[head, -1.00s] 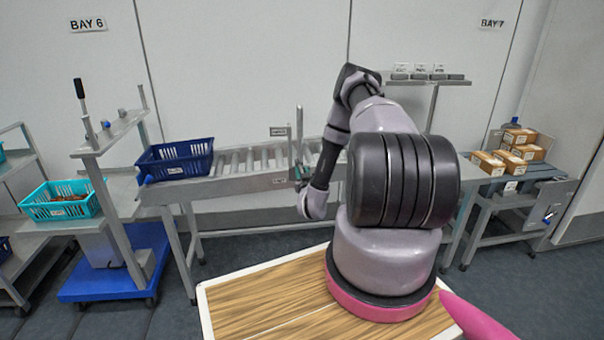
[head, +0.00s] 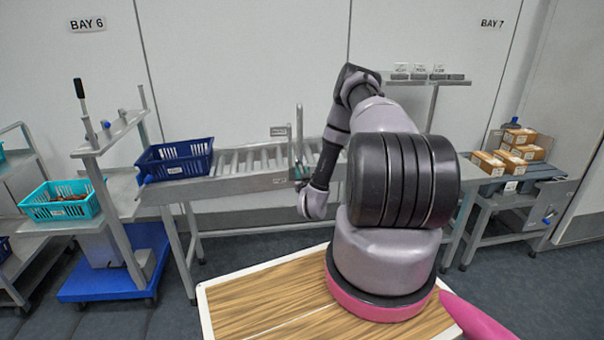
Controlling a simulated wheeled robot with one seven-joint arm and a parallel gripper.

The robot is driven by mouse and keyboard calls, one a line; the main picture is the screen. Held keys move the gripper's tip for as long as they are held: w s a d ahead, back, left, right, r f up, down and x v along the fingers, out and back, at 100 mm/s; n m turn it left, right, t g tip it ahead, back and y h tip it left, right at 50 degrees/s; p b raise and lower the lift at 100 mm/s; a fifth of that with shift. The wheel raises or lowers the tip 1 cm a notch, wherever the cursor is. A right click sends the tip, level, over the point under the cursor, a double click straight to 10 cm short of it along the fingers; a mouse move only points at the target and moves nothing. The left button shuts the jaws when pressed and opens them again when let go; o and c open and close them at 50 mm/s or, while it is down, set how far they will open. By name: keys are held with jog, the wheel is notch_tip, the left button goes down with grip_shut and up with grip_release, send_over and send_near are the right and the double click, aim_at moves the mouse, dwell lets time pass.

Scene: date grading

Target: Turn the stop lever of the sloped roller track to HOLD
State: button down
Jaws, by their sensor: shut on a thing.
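The sloped roller track (head: 240,183) runs along the wall behind my arm, with grey rollers between metal side rails. A thin upright grey bar (head: 299,130) rises from its near side; it looks like part of the stop, but I cannot tell for sure. My gripper (head: 299,176) is low at the track's near rail, just below this bar. It is small in the picture and seems shut on the stop lever, whose handle is mostly hidden by the gripper. The lever's exact angle cannot be made out.
A dark blue crate (head: 174,171) stands at the track's left end. A small sign (head: 278,131) stands beside the bar, its text unreadable. A grey cart with a teal basket (head: 62,214) is at left. Boxes (head: 519,152) sit on a stand at right.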

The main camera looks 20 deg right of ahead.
aim_at(300, 150)
jog(key=shift+r, duration=0.1)
dwell(0.3)
jog(key=r+g, duration=0.1)
jog(key=r+g+y, duration=0.1)
jog(key=r+g, duration=0.1)
jog(key=shift+w+r+g, duration=0.1)
jog(key=shift+w+g, duration=0.2)
jog(key=shift+w, duration=0.1)
jog(key=r+g, duration=0.1)
jog(key=w+r+g, duration=0.1)
jog(key=w+r+g+y, duration=0.1)
jog(key=g, duration=0.1)
jog(key=shift+d, duration=0.35)
jog(key=shift+w+d+r+g+y, duration=0.25)
jog(key=shift+w+r+g+y, duration=0.35)
jog(key=shift+g, duration=0.6)
jog(key=shift+w+d+r+g, duration=0.15)
jog(key=shift+w+g, duration=0.3)
jog(key=shift+g, duration=0.25)
jog(key=shift+w+d+r+g, duration=0.15)
jog(key=shift+w+g, duration=0.3)
jog(key=shift+g, duration=0.25)
jog(key=shift+y, duration=0.3)
